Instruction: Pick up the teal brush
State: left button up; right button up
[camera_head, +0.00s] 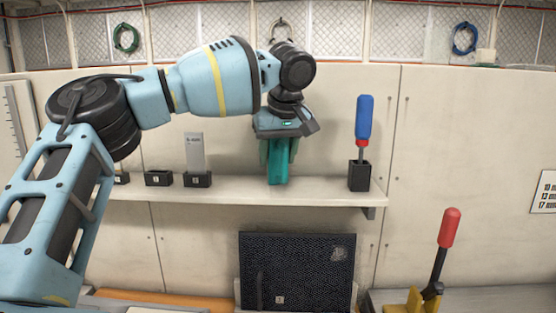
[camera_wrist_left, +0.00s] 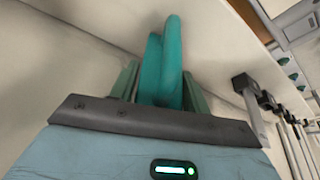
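The teal brush (camera_head: 278,168) is at the shelf, below my left gripper (camera_head: 279,150), which points down from above it. The brush's upper part is hidden by the gripper. In the left wrist view, the brush (camera_wrist_left: 167,70) shows as two teal parts between the two grey-green fingers of my left gripper (camera_wrist_left: 163,88), one finger on each side. The fingers look very close to it, but I cannot tell whether they touch. I also cannot tell whether the brush rests on the shelf. My right gripper is not in view.
On the shelf (camera_head: 320,196), a blue-handled tool (camera_head: 364,120) stands in a black holder (camera_head: 359,177) to the right. A grey plate (camera_head: 195,150) stands in another holder to the left. Below are a dark speckled panel (camera_head: 300,270) and a red-handled tool (camera_head: 449,228).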

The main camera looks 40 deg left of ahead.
pick_arm(q)
jog(key=c, duration=0.6)
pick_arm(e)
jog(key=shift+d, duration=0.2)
pick_arm(q)
jog(key=shift+r, duration=0.2)
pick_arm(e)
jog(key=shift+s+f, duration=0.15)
pick_arm(q)
jog(key=shift+r, duration=0.55)
jog(key=shift+b+v, duration=0.55)
jog(key=shift+v, duration=0.55)
jog(key=s+d, duration=0.3)
jog(key=s, duration=0.1)
jog(key=s+d+r+b, duration=0.1)
jog(key=s+d, duration=0.2)
jog(key=s, duration=0.1)
jog(key=s+d, duration=0.3)
jog(key=s, duration=0.1)
jog(key=shift+d+r, duration=0.25)
jog(key=shift+d, duration=0.1)
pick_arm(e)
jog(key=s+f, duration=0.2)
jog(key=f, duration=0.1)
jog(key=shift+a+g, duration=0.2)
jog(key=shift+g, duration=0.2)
